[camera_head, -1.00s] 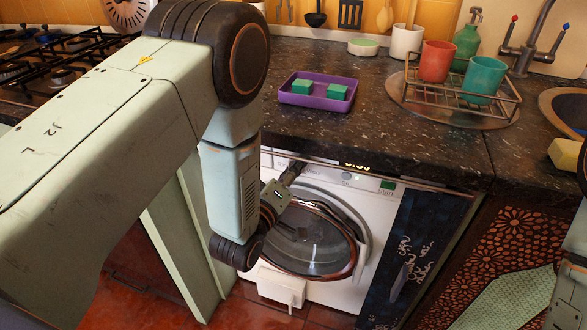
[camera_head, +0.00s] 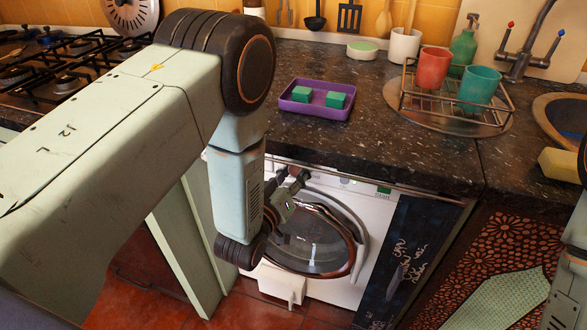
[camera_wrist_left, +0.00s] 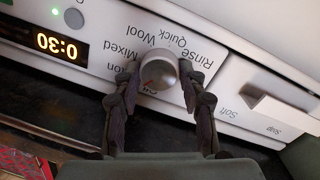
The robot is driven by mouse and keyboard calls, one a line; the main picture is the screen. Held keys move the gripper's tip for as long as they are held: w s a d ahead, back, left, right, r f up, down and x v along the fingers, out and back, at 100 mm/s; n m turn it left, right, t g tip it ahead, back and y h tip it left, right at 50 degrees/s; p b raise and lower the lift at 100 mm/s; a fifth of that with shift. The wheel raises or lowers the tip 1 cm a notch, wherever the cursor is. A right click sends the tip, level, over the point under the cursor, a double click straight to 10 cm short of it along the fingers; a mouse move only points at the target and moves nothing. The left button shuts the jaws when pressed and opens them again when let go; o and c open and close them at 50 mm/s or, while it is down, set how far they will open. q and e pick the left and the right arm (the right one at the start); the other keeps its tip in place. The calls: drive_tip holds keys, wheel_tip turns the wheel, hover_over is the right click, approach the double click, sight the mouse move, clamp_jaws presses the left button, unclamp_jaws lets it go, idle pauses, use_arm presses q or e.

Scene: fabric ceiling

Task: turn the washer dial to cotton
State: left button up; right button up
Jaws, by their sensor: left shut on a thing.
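The white washer (camera_head: 330,292) stands under the dark counter, its round glass door (camera_head: 312,243) shut. Its dial (camera_wrist_left: 158,74) is a round silver-grey knob in the left wrist view, where the panel appears upside down. My left gripper (camera_wrist_left: 157,82) is shut on the dial, one finger on each side. In the head view the left gripper (camera_head: 293,180) is at the top of the washer front and hides the dial. The labels Wool, Quick, Rinse and Mixed are readable around the dial; another ends in "on", partly hidden. My right gripper is out of view.
The panel has a lit display (camera_wrist_left: 62,46) reading 0:30, a small button (camera_wrist_left: 74,18) and a soap drawer (camera_wrist_left: 275,110). The counter edge overhangs the panel. A purple tray (camera_head: 316,112) with two green blocks and a rack (camera_head: 455,100) with cups stand on the counter.

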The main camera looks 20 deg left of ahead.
use_arm(q)
drive_tip(key=shift+m+p, duration=0.3)
drive_tip(key=shift+m, duration=0.6)
drive_tip(key=o, duration=1.2)
drive_tip(key=shift+c, duration=0.2)
drive_tip(key=s+a+r, duration=0.1)
drive_tip(key=s, duration=1.1)
drive_tip(key=shift+a, duration=0.15)
